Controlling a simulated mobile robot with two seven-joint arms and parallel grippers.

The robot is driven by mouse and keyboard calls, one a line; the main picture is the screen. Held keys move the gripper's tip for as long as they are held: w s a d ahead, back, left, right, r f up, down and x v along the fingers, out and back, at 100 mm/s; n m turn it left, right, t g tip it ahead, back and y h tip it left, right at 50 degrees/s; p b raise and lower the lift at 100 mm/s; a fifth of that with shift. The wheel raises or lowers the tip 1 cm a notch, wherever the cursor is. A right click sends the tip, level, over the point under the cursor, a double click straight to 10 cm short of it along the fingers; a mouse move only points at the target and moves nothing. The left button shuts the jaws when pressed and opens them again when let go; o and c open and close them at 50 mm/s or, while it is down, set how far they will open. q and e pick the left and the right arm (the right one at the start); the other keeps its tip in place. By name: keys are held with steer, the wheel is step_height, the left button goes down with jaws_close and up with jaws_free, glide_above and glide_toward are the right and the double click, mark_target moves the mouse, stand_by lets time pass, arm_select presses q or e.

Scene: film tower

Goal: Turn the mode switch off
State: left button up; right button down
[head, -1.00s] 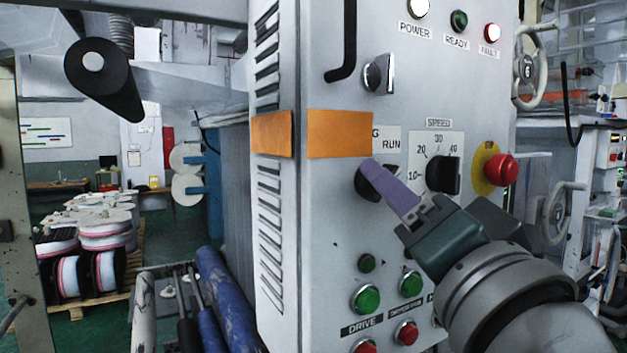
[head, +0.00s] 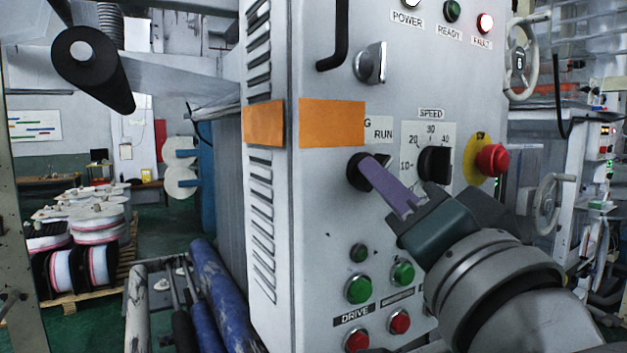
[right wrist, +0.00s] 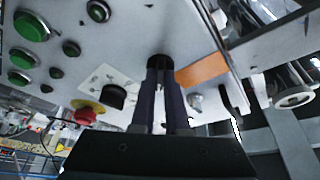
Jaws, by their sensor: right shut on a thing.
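The mode switch (head: 357,170) is a black rotary knob on the grey control panel (head: 330,220), below a label on which "RUN" can be read. An orange patch (head: 331,122) covers part of that label's left side. My right gripper (head: 378,176), with purple fingers, reaches in from the lower right and is shut on the knob. In the right wrist view the dark fingers (right wrist: 160,72) close around the black knob (right wrist: 160,61) at the panel face. The fingers hide much of the knob, so its exact setting cannot be read. My left gripper is not in view.
The black speed knob (head: 434,164) and red emergency button (head: 491,160) sit right of the mode switch. Another selector knob (head: 370,63) is above. Green buttons (head: 359,289) and red buttons (head: 400,322) are below. A handwheel (head: 547,203) stands farther right.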

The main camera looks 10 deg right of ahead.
steer(key=shift+f+n, duration=0.1)
steer(key=shift+n, duration=0.4)
steer(key=shift+w+d+n+g+y+b, duration=0.15)
steer(key=shift+n+g+y+b, duration=0.5)
steer(key=shift+n+y, duration=2.3)
steer(key=shift+d+n+g+y+b, duration=0.3)
steer(key=shift+n+g+y+b, duration=0.3)
steer(key=shift+n, duration=4.6)
steer(key=shift+w+d+n+g+y+b, duration=0.15)
steer(key=shift+n+g+y+b, duration=0.5)
steer(key=shift+n+y, duration=2.35)
steer(key=shift+n+h, duration=1.05)
steer(key=shift+n, duration=0.2)
steer(key=c, duration=0.9)
jaws_free()
